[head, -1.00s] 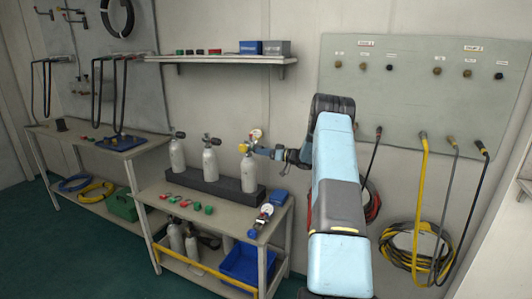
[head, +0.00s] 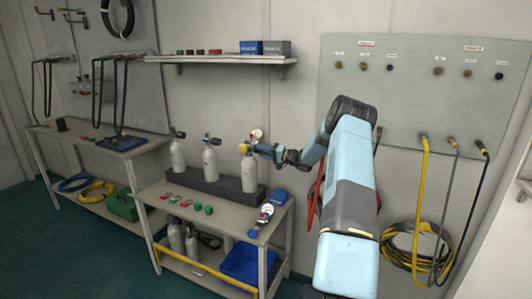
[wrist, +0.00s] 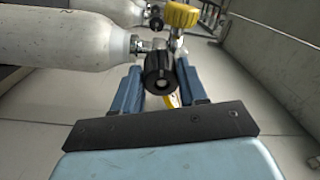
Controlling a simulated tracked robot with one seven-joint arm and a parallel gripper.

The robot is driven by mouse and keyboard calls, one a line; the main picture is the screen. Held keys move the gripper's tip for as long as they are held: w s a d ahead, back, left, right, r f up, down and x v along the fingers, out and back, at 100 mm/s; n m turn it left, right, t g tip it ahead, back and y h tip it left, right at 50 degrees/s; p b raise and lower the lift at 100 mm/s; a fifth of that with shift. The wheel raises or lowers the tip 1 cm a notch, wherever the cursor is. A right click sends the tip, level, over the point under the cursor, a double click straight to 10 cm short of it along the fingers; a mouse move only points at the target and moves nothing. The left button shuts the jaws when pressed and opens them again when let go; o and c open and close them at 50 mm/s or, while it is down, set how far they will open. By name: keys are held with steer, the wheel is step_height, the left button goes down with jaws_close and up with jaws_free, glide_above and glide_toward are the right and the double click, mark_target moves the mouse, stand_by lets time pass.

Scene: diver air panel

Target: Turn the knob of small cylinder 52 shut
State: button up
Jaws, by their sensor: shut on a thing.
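Three pale small cylinders stand upright in a dark rack (head: 215,188) on the bench. My gripper (head: 256,148) is at the valve of the right-hand cylinder (head: 249,175); I cannot read a number on it. In the wrist view this cylinder (wrist: 65,40) lies across the upper left. My gripper (wrist: 160,88) has its blue fingers either side of a black knob (wrist: 160,76) and is shut on it. A yellow fitting (wrist: 182,16) sits just beyond the knob. A round gauge (head: 257,134) shows above the valve.
The left cylinder (head: 178,158) and middle cylinder (head: 210,160) have dark knobs on top. Red and green small parts (head: 185,201) and a gauge (head: 265,213) lie on the bench front. A shelf (head: 220,60) is above. A hose panel (head: 430,95) is at right.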

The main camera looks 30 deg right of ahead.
steer(key=m, duration=1)
steer(key=shift+s+a+f+h, duration=0.1)
steer(key=shift+h, duration=0.2)
steer(key=m, duration=0.5)
steer(key=shift+t, duration=0.3)
steer(key=m, duration=0.4)
steer(key=shift+m, duration=0.4)
steer(key=m, duration=0.5)
steer(key=shift+h, duration=0.3)
steer(key=m, duration=0.8)
steer(key=m+g, duration=0.1)
steer(key=m, duration=0.4)
steer(key=shift+d, duration=0.25)
steer(key=shift+m, duration=0.3)
